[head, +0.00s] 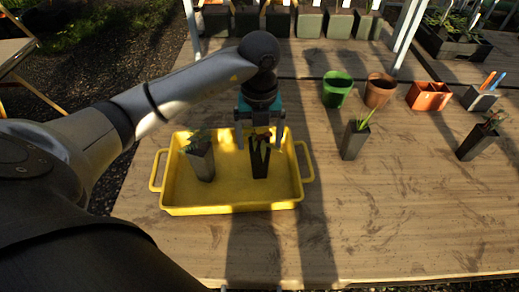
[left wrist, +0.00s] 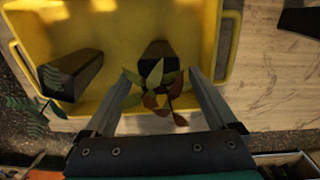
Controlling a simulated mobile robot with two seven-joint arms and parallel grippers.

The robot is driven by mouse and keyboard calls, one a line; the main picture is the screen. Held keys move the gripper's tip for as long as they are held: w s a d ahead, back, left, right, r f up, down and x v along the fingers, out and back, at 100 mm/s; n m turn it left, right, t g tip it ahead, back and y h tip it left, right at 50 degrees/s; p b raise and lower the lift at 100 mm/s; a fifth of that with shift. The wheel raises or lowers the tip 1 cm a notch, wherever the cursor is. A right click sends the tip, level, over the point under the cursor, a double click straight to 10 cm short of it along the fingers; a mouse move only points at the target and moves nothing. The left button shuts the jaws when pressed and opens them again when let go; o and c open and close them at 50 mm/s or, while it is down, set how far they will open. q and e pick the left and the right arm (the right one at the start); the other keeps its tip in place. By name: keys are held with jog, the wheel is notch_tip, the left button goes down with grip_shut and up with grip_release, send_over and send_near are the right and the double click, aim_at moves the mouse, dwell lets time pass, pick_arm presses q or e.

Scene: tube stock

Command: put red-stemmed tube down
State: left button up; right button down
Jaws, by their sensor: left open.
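A dark square tube (head: 260,163) with a red and green leafy plant stands in the yellow tray (head: 235,207), right of its middle. I take it as the red-stemmed one; its stem is too small to make out. My left gripper (head: 259,141) is above the tray, pointing down, its fingers open on either side of the plant. In the left wrist view, the leaves (left wrist: 158,92) spread between the fingers, apart from both, and partly hide the tube (left wrist: 158,50).
A second dark tube (head: 203,162) with green fronds stands left in the tray. Two more planted tubes (head: 354,141) (head: 478,142) stand on the table to the right. Behind are a green pot (head: 337,91), a brown pot (head: 380,91) and an orange planter (head: 429,97). The front right table is clear.

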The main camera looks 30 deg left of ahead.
pick_arm(q)
notch_tip(320, 180, up, 5)
jog(key=shift+f, duration=0.2)
